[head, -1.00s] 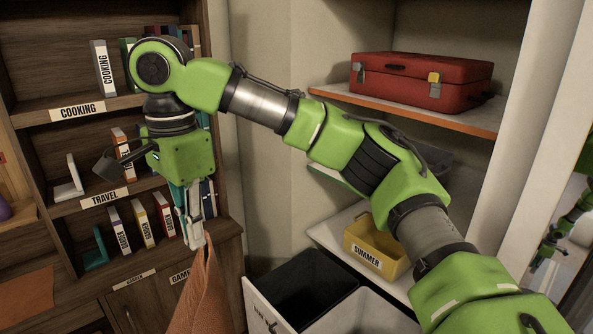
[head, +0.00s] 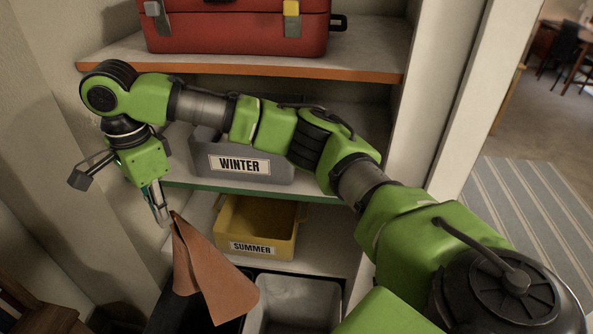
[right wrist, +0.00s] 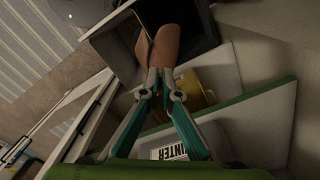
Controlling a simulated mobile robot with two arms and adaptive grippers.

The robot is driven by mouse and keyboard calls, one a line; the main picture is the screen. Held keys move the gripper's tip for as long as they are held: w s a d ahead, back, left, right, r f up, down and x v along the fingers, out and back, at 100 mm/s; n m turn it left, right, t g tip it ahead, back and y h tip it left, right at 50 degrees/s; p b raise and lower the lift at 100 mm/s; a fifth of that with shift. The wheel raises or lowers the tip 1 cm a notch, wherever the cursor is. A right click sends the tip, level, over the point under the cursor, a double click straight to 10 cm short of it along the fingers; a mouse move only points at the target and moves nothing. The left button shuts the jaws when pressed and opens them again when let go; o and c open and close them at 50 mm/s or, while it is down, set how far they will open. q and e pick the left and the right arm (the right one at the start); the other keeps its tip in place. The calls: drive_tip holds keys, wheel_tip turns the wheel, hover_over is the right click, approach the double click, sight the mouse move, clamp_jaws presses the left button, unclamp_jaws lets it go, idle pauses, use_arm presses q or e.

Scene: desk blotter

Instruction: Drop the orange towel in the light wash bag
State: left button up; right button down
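The orange towel (head: 210,275) hangs by a top corner from my right gripper (head: 162,215), whose fingers are shut on it. In the right wrist view the towel (right wrist: 163,45) runs away from the closed fingertips (right wrist: 160,88). The light wash bag (head: 262,312) is an open, pale grey container at the bottom of the head view. A dark-lined bag (head: 170,310) stands left of it. The towel hangs in front of the dark opening, its lower right edge close to the light bag's left rim. The towel's height above the rims is unclear. My left gripper is not in view.
A yellow SUMMER bin (head: 285,246) stands on a low shelf behind the bags. A grey WINTER bin (head: 215,165) is on the green-edged shelf above. A red case (head: 235,30) sits on the orange-edged shelf. The cabinet's side panel (head: 440,110) rises at right.

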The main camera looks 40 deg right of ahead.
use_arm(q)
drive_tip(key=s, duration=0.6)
use_arm(e)
drive_tip(key=s+d+f+m, duration=0.1)
drive_tip(key=d+f+m, duration=0.15)
drive_tip(key=f, duration=0.85)
drive_tip(key=s+d+f+m, duration=0.15)
drive_tip(key=d+f, duration=0.25)
drive_tip(key=f, duration=0.8)
use_arm(q)
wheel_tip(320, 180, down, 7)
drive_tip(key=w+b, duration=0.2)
drive_tip(key=b, duration=0.5)
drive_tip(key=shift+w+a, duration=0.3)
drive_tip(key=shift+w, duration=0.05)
use_arm(e)
drive_tip(key=s+d+f, duration=0.4)
drive_tip(key=f, duration=0.4)
drive_tip(key=s+d+f+m, duration=0.1)
drive_tip(key=s+d+f, duration=0.4)
drive_tip(key=f, duration=0.3)
drive_tip(key=s+d+f, duration=0.5)
drive_tip(key=f, duration=0.3)
drive_tip(key=shift+s+f+m, duration=0.2)
drive_tip(key=shift+s+m, duration=0.05)
drive_tip(key=shift+m, duration=0.15)
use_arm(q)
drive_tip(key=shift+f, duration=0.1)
